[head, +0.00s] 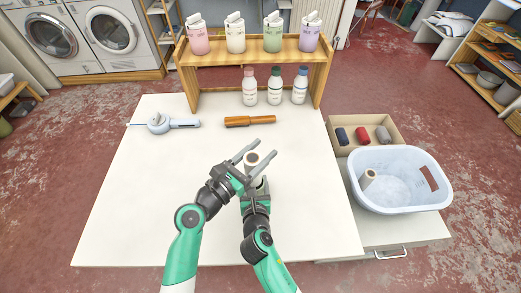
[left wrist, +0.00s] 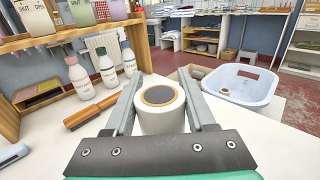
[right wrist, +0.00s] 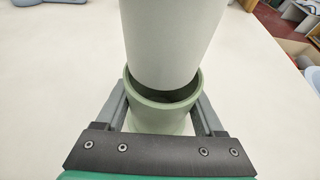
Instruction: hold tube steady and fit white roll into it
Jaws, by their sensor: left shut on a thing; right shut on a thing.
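The white roll (left wrist: 161,115) has a brown-edged grey core and stands upright between the fingers of my left gripper (head: 257,156), which is shut on it. In the right wrist view the roll (right wrist: 170,40) hangs over the mouth of a grey-green tube (right wrist: 160,118). Its lower end is at the rim, with dark tube interior showing below it; I cannot tell whether it is slightly inside. My right gripper (right wrist: 163,112) is shut on the tube, below the left gripper. In the head view the tube is mostly hidden.
A blue-white basket (head: 425,200) with another roll (head: 368,178) stands right of the white table (head: 140,215). A box (head: 345,152) of coloured rolls is behind it. A wooden-handled brush (head: 250,120), a pale blue tool (head: 160,123) and a bottle shelf (head: 255,58) are at the back.

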